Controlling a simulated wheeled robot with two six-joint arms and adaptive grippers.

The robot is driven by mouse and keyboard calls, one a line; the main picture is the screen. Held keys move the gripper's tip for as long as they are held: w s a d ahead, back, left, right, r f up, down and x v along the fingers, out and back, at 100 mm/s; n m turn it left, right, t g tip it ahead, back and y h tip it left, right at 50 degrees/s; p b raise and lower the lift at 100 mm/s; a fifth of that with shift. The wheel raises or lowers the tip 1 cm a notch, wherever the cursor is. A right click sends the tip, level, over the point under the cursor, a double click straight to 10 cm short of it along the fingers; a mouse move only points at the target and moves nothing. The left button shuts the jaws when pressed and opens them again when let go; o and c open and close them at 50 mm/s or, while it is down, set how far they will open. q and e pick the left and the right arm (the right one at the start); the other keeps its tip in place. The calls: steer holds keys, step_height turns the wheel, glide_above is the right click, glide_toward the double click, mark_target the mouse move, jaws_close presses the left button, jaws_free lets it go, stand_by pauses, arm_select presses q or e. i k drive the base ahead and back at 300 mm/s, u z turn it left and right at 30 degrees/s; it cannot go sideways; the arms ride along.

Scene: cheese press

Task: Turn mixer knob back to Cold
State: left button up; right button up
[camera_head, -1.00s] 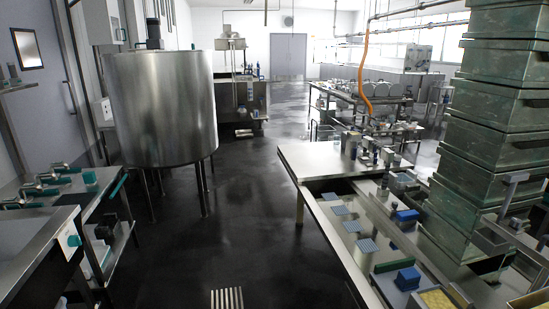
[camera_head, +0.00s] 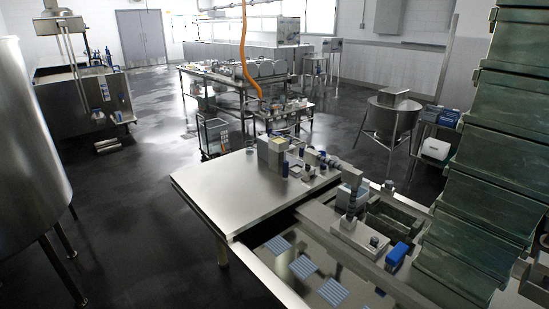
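I cannot pick out a mixer knob or a Cold mark in the head view. Part of a large steel tank (camera_head: 28,170) on legs shows at the left edge, with no control visible on it. A steel bench (camera_head: 235,190) stands at the centre right. Small metal and dark blue fittings (camera_head: 310,156) stand along its back, too small to tell apart. Neither of my grippers is in view.
A tall stack of green crates (camera_head: 500,150) blocks the right side. A long work table (camera_head: 230,82) and a steel funnel-shaped vessel (camera_head: 393,115) stand farther back. The dark floor (camera_head: 140,190) between tank and bench is clear.

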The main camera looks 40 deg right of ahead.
mark_target(374, 239)
steer(key=i, duration=1)
steer(key=z, duration=2.4)
